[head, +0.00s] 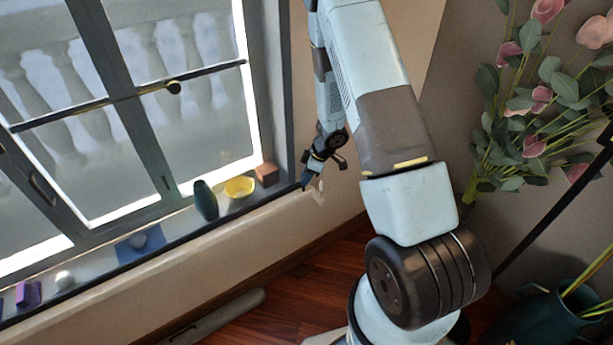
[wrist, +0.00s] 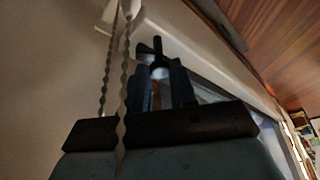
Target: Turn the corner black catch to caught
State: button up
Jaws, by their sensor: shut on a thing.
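My gripper (head: 309,179) is at the right end of the window sill, beside the window corner, small and dark in the head view. In the wrist view, my gripper (wrist: 162,75) has its two dark fingers close together around a small part of the corner black catch (wrist: 157,47). The catch's dark lever and rounded head show just beyond the fingertips. A pale patch shows between the fingers. In the head view I cannot make out the catch apart from the gripper. How far the catch is turned cannot be told.
On the sill stand a brown block (head: 267,174), a yellow bowl (head: 239,188), a dark green vase (head: 205,200) and several smaller things to the left. Two twisted strands (wrist: 124,80) hang close to my gripper's left. Pink flowers (head: 535,95) stand at the right.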

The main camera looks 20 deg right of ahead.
grip_shut()
jog(key=shift+w+n, duration=0.1)
jog(key=shift+n, duration=0.2)
jog(key=n, duration=0.1)
jog(key=n+g, duration=0.1)
jog(key=n, duration=0.1)
jog(key=shift+w+n+g, duration=0.2)
jog(key=shift+n+g, duration=0.1)
jog(key=shift+w+n+g, duration=0.15)
jog(key=shift+n+g, duration=0.45)
jog(key=shift+n, duration=1.1)
jog(key=o, duration=0.6)
grip_release()
